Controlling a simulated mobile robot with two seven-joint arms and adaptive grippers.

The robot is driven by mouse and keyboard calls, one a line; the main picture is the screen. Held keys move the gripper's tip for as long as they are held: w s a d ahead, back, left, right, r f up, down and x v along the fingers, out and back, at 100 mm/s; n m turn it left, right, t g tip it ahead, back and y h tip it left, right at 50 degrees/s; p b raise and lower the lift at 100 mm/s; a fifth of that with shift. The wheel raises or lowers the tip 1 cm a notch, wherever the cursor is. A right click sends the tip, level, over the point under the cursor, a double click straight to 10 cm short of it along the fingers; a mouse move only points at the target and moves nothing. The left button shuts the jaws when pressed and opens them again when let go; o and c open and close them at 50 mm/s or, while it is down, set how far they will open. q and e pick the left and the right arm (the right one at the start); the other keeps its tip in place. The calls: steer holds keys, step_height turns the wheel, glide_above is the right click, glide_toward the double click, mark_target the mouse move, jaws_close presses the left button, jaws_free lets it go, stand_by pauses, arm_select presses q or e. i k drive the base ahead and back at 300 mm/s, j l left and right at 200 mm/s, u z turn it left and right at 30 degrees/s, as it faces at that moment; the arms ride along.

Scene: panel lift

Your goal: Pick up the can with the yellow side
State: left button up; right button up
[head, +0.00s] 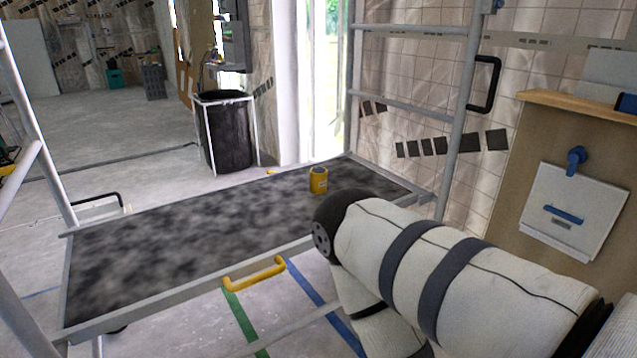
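A small can (318,180) with a yellow side stands upright on the dark mottled platform (190,235), near its far right part. My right arm comes in from the lower right and its bent elbow is in front of the platform, close to the can in the picture. My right gripper is out of the picture. My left arm and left gripper do not show either. Nothing is seen holding the can.
Grey scaffold posts and rails (462,110) frame the platform. A yellow handle (254,274) sits on its front edge. A black bin (227,135) stands behind. A wooden panel (540,150) with a white board is at the right. The platform's left and middle are clear.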

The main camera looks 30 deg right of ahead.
mark_target(318, 175)
steer(key=i+l, duration=0.15)
steer(key=l, duration=0.2)
steer(key=i+l, duration=0.1)
steer(key=l, duration=0.25)
steer(key=i+l, duration=0.15)
steer(key=l, duration=0.2)
steer(key=i+l, duration=0.1)
steer(key=l, duration=0.25)
steer(key=i+l, duration=0.15)
steer(key=l, duration=0.25)
